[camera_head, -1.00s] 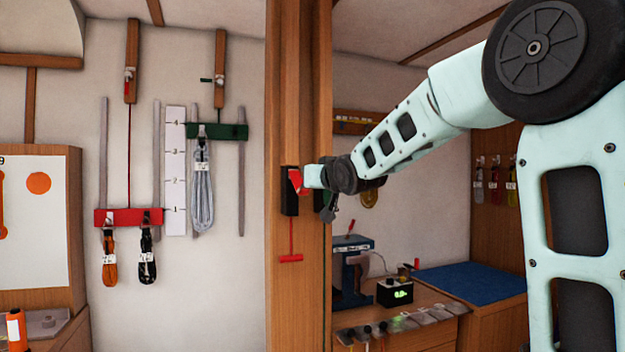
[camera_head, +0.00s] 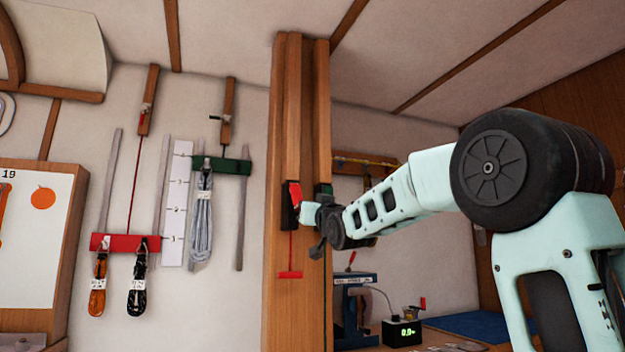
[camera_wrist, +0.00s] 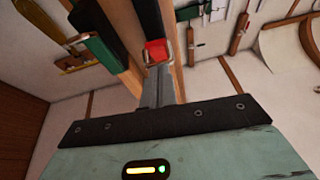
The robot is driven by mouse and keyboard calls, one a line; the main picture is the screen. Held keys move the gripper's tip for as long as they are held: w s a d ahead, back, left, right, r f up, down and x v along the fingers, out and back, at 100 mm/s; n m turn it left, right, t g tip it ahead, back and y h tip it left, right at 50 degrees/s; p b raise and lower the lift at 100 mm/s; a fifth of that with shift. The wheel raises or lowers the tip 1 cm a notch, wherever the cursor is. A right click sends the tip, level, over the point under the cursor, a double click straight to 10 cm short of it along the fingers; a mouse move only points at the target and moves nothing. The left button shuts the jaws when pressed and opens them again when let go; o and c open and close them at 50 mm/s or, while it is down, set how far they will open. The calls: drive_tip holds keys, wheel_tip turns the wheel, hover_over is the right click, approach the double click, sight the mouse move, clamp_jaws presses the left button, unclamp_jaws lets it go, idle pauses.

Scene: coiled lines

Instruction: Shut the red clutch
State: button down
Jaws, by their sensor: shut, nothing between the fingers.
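The red clutch (camera_head: 289,212) is a black body with a red lever (camera_head: 295,191) on the wooden post. My gripper (camera_head: 303,208) is at its right side, close against the lever. In the wrist view my shut, empty fingers (camera_wrist: 157,82) point at the red lever (camera_wrist: 157,50), with their tips at or very near its end. I cannot tell whether they touch. The lever's exact angle is hard to tell. A red cord runs down from the clutch to a red pull handle (camera_head: 290,275).
The green clutch (camera_wrist: 100,52) is beside the red one, close to my fingers. A red bar (camera_head: 126,243) with two hanging coils and a green bar (camera_head: 222,165) with a grey coil hang on the left wall. A bench with a small display (camera_head: 401,332) stands below my arm.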

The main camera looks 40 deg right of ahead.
drive_tip(key=w+d+f+t+b, duration=0.2)
drive_tip(key=w+f+t+b, duration=0.3)
drive_tip(key=b, duration=0.6)
drive_tip(key=shift+w+f+n+t+h, duration=0.3)
drive_tip(key=shift+w+f+h, duration=0.1)
drive_tip(key=shift+w, duration=0.4)
drive_tip(key=shift+b, duration=0.35)
